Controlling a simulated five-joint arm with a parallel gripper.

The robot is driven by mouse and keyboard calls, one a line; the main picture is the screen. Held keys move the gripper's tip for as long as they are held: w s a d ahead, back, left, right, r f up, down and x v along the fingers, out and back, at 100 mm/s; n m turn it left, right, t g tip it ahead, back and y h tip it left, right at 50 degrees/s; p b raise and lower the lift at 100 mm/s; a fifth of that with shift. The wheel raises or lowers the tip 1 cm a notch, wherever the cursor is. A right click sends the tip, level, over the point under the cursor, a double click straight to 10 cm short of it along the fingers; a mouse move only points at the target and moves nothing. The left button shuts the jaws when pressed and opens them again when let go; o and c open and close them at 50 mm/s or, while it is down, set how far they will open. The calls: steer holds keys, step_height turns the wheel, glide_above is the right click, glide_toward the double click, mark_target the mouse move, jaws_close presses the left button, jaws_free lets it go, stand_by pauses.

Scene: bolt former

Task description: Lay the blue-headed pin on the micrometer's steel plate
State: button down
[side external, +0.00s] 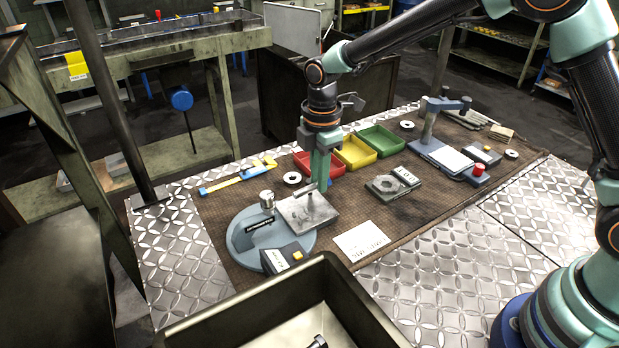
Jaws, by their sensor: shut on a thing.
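A square steel plate (318,214) sits beside a round grey-blue base (246,252) with a dark slotted bar and a small display box; I take this to be the micrometer. My gripper (319,188) points down just above the plate. It is shut on a small, thin grey piece (305,189) at its fingertips, which I take to be the pin. Its blue head cannot be made out. Whether the piece touches the plate cannot be told from this side.
Red, yellow (356,152) and green (381,140) bins stand behind my gripper. A grey column stand (432,120) is further right, with a small flat device (395,182) nearer. A white card (361,241) lies in front. A large dark-rimmed bin (262,305) fills the near edge.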

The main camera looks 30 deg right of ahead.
glide_above(317, 211)
steer(key=shift+s+d+f, duration=0.1)
steer(key=shift+f, duration=2.25)
steer(key=shift+f, duration=0.65)
steer(key=c, duration=0.8)
jaws_free()
steer(key=shift+o, duration=0.2)
